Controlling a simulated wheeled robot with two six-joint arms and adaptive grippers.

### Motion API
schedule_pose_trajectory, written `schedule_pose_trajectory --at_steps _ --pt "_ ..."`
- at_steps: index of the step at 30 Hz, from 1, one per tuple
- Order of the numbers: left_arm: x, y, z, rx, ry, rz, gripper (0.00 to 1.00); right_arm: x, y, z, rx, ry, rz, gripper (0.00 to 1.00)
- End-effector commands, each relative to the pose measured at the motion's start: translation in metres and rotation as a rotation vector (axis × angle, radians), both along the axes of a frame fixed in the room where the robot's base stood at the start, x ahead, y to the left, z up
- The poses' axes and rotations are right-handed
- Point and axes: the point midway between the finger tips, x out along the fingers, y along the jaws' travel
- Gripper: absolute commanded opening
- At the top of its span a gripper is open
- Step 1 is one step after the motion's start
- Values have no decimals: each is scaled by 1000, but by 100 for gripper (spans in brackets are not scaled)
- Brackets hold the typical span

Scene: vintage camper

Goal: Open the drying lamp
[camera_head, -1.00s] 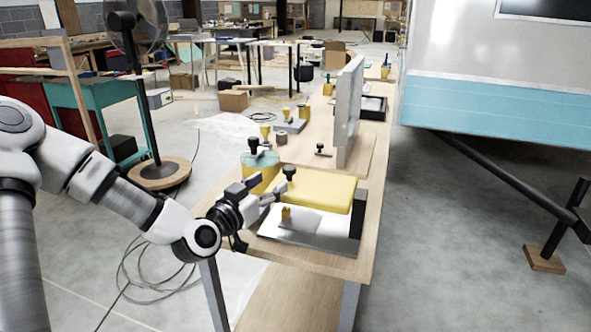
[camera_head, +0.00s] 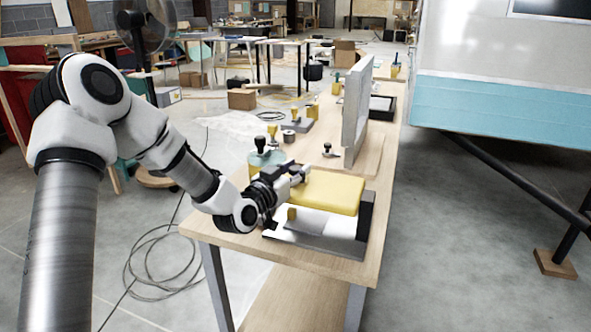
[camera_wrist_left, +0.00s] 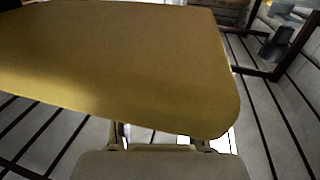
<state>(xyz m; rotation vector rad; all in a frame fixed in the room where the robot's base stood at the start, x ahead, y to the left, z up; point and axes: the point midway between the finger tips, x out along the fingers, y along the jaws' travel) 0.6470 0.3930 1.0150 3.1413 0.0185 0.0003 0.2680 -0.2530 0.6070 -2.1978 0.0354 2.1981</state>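The drying lamp sits near the front end of the wooden bench, with a padded yellow lid (camera_head: 325,192) over a pale metal base (camera_head: 318,240). The lid looks roughly level; any gap under it is hard to judge. My left gripper (camera_head: 297,175) is at the lid's back left corner, where the lamp's black knob is hidden. Whether its fingers are closed on the knob does not show. In the left wrist view the yellow lid (camera_wrist_left: 120,65) fills the upper middle and covers the fingertips. My right gripper is out of view.
A teal-and-yellow container (camera_head: 262,158) with a black knob stands close behind my left gripper. An upright grey panel (camera_head: 356,112) stands further back on the bench (camera_head: 218,228). A teal-and-white camper body (camera_head: 500,110) is at right. Cables (camera_head: 158,262) lie on the floor at left.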

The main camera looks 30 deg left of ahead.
Motion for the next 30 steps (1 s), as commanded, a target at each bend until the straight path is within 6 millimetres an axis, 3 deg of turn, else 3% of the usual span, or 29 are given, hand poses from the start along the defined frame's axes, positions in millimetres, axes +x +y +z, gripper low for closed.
schedule_pose_trajectory --at_steps 1,2,14,20,30 --pt "0 0 0 0 0 0 10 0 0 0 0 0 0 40" --pt "0 0 0 0 0 0 0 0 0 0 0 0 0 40" --pt "0 -1 8 29 6 0 0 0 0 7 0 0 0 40" --pt "1 -5 25 115 27 0 0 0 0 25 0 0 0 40" --pt "6 -25 71 387 91 -2 0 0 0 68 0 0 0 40"
